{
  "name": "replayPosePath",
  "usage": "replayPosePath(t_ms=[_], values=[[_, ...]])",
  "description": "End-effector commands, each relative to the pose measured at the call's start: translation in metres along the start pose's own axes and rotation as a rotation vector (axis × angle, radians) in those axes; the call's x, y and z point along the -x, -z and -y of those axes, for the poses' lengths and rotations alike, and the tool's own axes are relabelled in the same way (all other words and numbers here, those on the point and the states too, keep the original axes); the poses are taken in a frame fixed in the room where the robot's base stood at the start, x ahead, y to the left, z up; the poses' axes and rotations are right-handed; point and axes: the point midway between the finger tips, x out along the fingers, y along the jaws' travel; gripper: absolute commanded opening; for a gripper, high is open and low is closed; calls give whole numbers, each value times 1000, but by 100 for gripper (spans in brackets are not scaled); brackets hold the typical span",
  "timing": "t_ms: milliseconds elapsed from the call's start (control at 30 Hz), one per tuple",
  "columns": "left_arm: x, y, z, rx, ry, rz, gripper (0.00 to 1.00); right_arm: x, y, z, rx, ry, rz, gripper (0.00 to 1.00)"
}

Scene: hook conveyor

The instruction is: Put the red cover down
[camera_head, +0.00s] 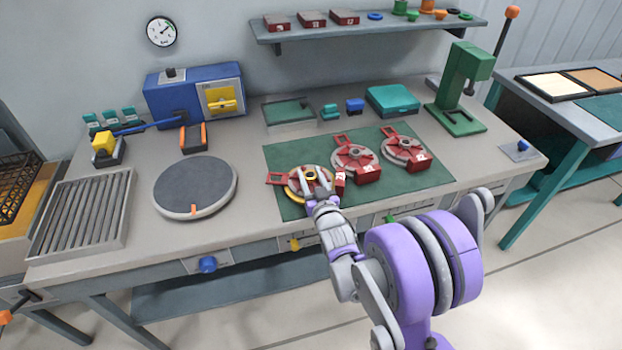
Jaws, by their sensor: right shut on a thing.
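A green mat (290,152) on the workbench bears several red parts. My right gripper (312,190) reaches in from the lower right, low over the left part of the mat. It is shut on a red cover (339,183), at the leftmost of three round red-and-grey assemblies. A yellow ring shows at this assembly, and the gripper hides part of it. I cannot tell whether the cover touches what is below. The middle assembly (356,159) and the right assembly (404,149) lie clear of the gripper, each with a labelled red block. My left gripper is not in view.
A round grey turntable (195,186) and a slatted rack (82,213) are to the left. A blue machine (165,100), a teal box (392,100) and a green press (462,85) stand behind. A shelf (400,25) holds several small parts.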

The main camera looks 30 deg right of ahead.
Motion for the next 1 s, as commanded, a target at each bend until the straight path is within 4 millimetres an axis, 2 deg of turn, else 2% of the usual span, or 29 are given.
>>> replayPosePath(t_ms=[467, 500, 633, 1000], values=[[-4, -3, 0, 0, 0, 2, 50, 0, -8, 0, 1, 0, -3, 0], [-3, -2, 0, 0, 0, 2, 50, 0, -9, 0, 0, 0, 0, 54], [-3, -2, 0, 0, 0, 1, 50, 0, -8, 0, 0, 0, 0, 77], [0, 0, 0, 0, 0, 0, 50, 0, -4, 0, 0, 0, -1, 79]])
